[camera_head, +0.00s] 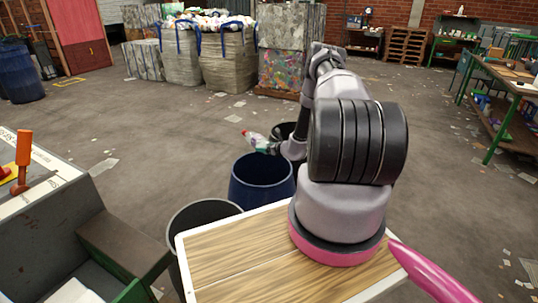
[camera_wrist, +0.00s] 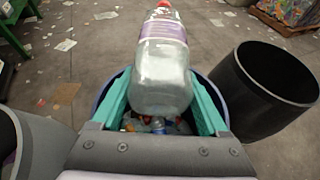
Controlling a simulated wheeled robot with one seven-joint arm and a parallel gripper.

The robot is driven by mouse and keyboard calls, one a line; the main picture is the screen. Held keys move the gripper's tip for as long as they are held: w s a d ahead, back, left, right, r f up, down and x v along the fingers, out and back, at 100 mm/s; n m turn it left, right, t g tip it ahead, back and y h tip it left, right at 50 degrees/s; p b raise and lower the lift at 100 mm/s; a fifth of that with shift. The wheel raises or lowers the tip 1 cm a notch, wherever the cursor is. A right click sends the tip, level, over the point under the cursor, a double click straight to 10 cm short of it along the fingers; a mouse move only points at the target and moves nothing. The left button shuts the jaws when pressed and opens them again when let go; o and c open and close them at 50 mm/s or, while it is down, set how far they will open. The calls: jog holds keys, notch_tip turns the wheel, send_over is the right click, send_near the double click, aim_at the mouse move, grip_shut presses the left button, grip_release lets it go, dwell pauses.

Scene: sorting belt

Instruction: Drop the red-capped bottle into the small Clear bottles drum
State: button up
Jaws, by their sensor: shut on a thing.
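The red-capped bottle (camera_wrist: 163,75) is clear with a pale purple-white label. My gripper (camera_head: 270,147) is shut on it, with teal fingers on both sides of its lower body. In the head view the bottle (camera_head: 255,140) is tilted, its red cap up and to the left. It is held above the floor drums. In the wrist view a blue drum (camera_wrist: 222,101) lies beneath the gripper, with some bottles inside. That blue drum (camera_head: 262,182) stands in front of my table in the head view. No drum label is readable, so I cannot tell which is Clear bottles.
A black drum (camera_wrist: 255,95) stands right of the blue one in the wrist view. A grey drum (camera_head: 200,212) stands beside my wooden tabletop. A grey belt structure (camera_head: 60,225) is at the left. Bulging sacks (camera_head: 228,60) stand at the back. The littered floor between is open.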

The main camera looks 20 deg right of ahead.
notch_tip(320, 180, down, 10)
jog(key=d+m+h, duration=0.1)
jog(key=d, duration=0.1)
dwell(0.3)
jog(key=shift+w, duration=0.1)
jog(key=o, duration=1.2)
jog(key=v, duration=1)
jog(key=shift+s, duration=0.45)
